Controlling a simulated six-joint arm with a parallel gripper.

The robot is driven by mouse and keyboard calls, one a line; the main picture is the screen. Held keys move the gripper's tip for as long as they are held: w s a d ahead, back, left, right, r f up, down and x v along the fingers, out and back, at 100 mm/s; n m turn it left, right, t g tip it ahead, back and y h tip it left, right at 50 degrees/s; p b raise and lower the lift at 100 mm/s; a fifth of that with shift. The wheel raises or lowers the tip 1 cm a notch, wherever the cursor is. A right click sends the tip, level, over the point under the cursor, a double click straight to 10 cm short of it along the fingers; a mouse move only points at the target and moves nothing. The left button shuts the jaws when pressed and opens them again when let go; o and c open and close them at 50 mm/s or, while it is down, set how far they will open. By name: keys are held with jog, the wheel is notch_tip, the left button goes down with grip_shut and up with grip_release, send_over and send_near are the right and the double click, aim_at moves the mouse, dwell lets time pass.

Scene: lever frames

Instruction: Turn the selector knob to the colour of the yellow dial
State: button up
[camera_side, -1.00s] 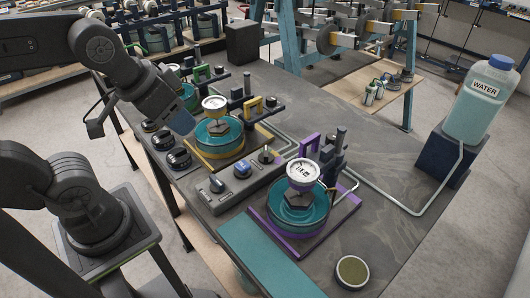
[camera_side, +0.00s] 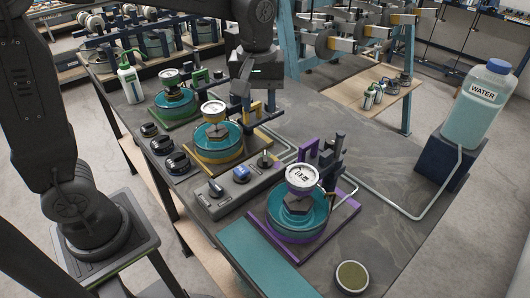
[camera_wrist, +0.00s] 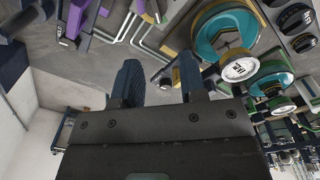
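A white-faced dial with a yellow rim (camera_side: 213,109) stands over a teal pot on a yellow base (camera_side: 232,156); it also shows in the wrist view (camera_wrist: 238,66). A grey panel (camera_side: 228,201) in front carries a blue knob (camera_side: 241,173), a dark knob (camera_side: 216,188) and a small lever (camera_side: 265,158). Three black round knobs, one of them the middle knob (camera_side: 161,145), sit left of the yellow base. I cannot tell which is the selector or what colour it points at. My gripper (camera_wrist: 160,78) is open and empty, its blue fingers apart, above the bench behind the yellow station (camera_side: 255,118).
A purple station with a white dial (camera_side: 302,178) stands at the right, a green one with a dial (camera_side: 168,76) at the left. A water bottle (camera_side: 477,103) stands far right. The bench's right side is mostly clear.

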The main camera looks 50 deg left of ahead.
aim_at(265, 155)
jog(key=shift+n, duration=0.4)
jog(key=f, duration=0.9)
jog(key=w+f, duration=0.1)
jog(key=f, duration=0.4)
jog(key=shift+w+d+f, duration=0.1)
jog(key=shift+d+f, duration=0.1)
jog(key=shift+f, duration=0.1)
jog(key=shift+c, duration=0.2)
grip_shut()
